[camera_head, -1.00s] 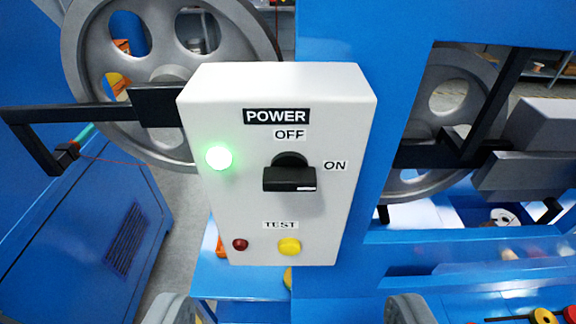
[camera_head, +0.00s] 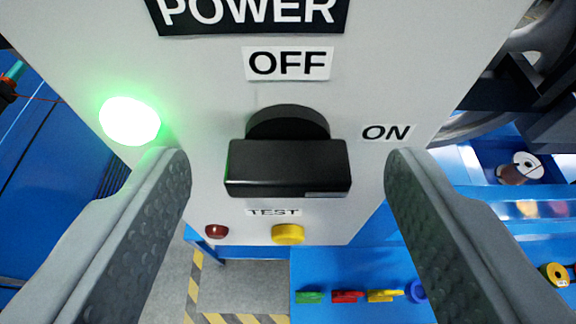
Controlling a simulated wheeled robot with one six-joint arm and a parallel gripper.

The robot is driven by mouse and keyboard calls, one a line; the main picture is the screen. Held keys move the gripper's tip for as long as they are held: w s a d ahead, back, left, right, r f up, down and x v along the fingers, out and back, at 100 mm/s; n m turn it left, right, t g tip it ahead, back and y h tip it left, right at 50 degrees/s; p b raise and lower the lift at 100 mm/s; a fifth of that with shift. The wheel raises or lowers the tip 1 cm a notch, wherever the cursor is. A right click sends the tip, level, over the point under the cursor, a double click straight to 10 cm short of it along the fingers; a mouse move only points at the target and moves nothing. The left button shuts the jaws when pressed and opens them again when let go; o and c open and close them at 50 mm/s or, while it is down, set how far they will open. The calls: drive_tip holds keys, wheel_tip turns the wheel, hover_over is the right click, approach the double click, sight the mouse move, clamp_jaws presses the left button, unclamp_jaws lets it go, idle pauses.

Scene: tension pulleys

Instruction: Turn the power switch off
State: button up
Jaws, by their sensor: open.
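The power switch (camera_head: 288,168) is a black rotary knob with a bar handle on the white control box (camera_head: 215,70). Its bar lies horizontally, with a pale mark at its right end, on the side of the ON label (camera_head: 387,133). The OFF label (camera_head: 288,63) is above the knob. A green lamp (camera_head: 130,121) glows to the left. My gripper (camera_head: 287,165) is open, its two grey fingers on either side of the knob. Gaps show between both fingers and the bar, and nothing is held.
Below the knob are a red lamp or button (camera_head: 216,231) and a yellow button (camera_head: 288,234), near the TEST label (camera_head: 274,212). A blue surface with coloured small parts (camera_head: 348,296) lies below right. Dark machine parts stand at upper right.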

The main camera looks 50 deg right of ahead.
drive_tip(key=c, duration=1)
